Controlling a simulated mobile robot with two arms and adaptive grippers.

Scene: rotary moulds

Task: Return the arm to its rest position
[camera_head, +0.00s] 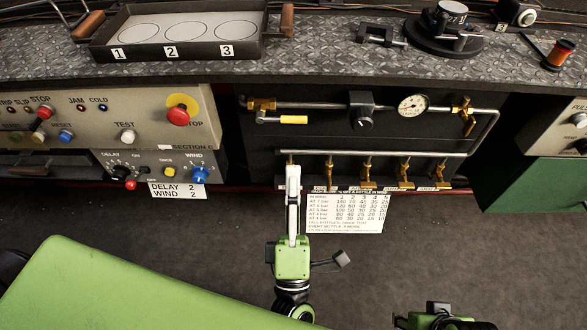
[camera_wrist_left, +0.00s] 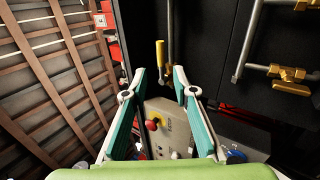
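My left gripper (camera_head: 292,172) is in the lower middle of the head view. Its pale fingers point up toward the brass valves and are seen edge-on, partly covering the pipework. The left wrist view shows the two white-and-teal fingers of this gripper (camera_wrist_left: 160,75) spread apart with nothing between them. A grey control panel with a red knob (camera_wrist_left: 153,124) shows beyond the gap. At the lower right of the head view, a green and dark part of my right arm (camera_head: 440,318) shows at the frame's edge. Its fingers cannot be made out.
A row of brass valves (camera_head: 365,174) and a gauge (camera_head: 411,105) sit on the black panel. A chart (camera_head: 345,213) hangs below. The grey control panel (camera_head: 120,130) is left. A tray (camera_head: 262,47) numbered 1 to 3 stands on the metal bench. The floor (camera_head: 440,240) below is clear.

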